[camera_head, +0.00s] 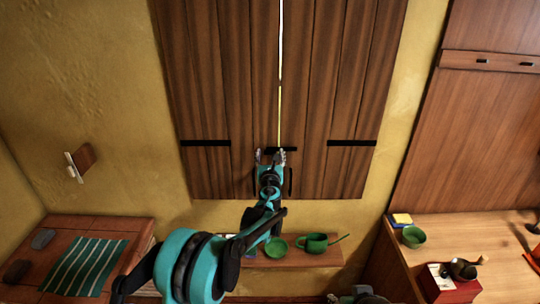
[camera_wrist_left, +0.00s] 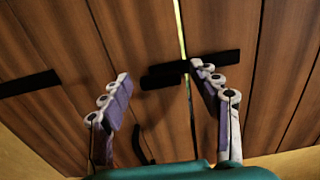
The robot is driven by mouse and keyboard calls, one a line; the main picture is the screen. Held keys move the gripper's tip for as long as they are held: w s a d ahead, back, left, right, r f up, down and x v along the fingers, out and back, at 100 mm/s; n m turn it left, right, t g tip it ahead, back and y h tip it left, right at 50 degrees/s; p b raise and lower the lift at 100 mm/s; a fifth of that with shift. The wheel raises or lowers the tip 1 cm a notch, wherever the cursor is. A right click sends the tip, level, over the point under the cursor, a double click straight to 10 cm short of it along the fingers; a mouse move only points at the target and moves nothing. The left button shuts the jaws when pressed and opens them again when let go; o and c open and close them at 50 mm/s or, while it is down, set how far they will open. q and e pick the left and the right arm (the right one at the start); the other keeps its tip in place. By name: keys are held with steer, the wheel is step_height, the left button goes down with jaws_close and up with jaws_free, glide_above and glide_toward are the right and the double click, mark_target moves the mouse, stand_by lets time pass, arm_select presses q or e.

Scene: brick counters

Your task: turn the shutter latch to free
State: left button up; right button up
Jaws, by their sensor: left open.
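The shutter latch (camera_head: 288,149) is a black bar lying across the narrow bright gap between two brown plank shutters (camera_head: 335,90). In the wrist view the latch (camera_wrist_left: 163,80) lies nearly level, slightly tilted, behind my fingers. My left gripper (camera_head: 270,154) is in front of the shutters at the latch's height. In the wrist view my left gripper (camera_wrist_left: 162,72) is open and empty, with the right finger overlapping the latch's right part. Whether a finger touches the latch I cannot tell. Part of what seems to be my right gripper (camera_head: 360,297) shows at the bottom edge.
Black straps (camera_head: 352,143) cross the shutters' outer sides, and a dark handle (camera_head: 290,181) sits below the latch. A low shelf below holds a green cup (camera_head: 315,243) and a green bowl (camera_head: 277,247).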

arm_select(q)
jaws_close()
steer(key=n+b, duration=0.2)
steer(key=n, duration=0.1)
steer(key=shift+f+n, duration=0.15)
steer(key=shift+n, duration=0.25)
steer(key=n+b, duration=0.1)
steer(key=n, duration=0.3)
steer(key=shift+a+n+b, duration=0.15)
steer(key=shift+n+b, duration=0.15)
steer(key=n+b, duration=0.1)
steer(key=n, duration=0.3)
steer(key=shift+f+n+b, duration=0.1)
steer(key=shift+n+b, duration=0.45)
steer(key=shift+n, duration=2.25)
